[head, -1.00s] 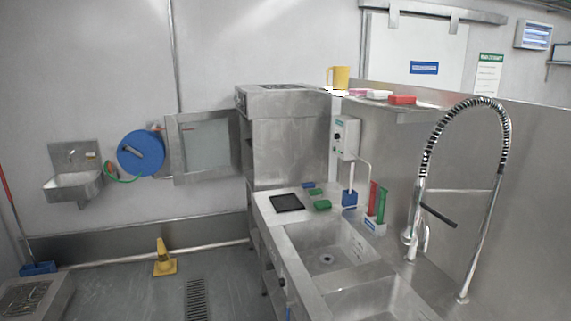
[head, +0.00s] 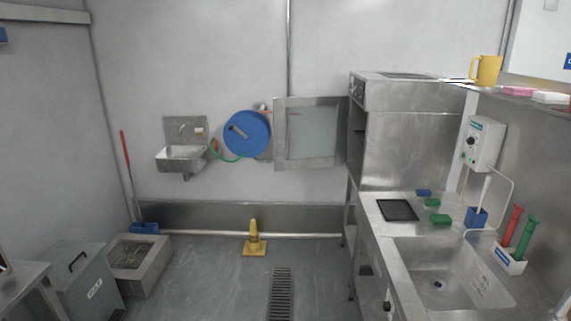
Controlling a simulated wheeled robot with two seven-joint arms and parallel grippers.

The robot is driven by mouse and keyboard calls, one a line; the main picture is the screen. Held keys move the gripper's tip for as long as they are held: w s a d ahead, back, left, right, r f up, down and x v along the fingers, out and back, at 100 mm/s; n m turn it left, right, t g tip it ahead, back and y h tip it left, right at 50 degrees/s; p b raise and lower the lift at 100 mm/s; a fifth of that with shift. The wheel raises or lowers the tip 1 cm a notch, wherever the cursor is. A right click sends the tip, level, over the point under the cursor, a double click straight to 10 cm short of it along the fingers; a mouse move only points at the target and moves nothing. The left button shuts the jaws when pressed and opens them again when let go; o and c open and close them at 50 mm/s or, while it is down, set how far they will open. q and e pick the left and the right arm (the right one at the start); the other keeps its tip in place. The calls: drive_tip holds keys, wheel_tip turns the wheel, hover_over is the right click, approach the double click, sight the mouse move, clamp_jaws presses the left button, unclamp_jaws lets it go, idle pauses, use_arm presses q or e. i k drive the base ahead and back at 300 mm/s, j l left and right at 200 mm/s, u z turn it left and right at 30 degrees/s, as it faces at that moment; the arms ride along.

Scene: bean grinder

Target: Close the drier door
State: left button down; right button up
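The drier door (head: 311,133) is a steel-framed panel with a pale glass pane. It stands wide open, swung out to the left of the steel drier cabinet (head: 414,140), and its pane faces me. The cabinet stands at the right, behind the sink counter, with its front opening to the left and mostly seen edge-on. Neither of my grippers is in view.
A steel sink counter (head: 383,237) runs along the right. A yellow cone (head: 254,240) stands on the floor before the door, near a floor drain (head: 281,292). A grey bin (head: 88,283) and a floor basin (head: 139,262) stand at left. The middle floor is otherwise clear.

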sight(280, 105)
drive_tip(key=i+j+u, duration=0.25)
drive_tip(key=i, duration=0.6)
drive_tip(key=i+u, duration=0.25)
drive_tip(key=i, duration=0.65)
drive_tip(key=i+j, duration=0.1)
drive_tip(key=i, duration=1.6)
drive_tip(key=l+z, duration=0.05)
drive_tip(key=l, duration=0.05)
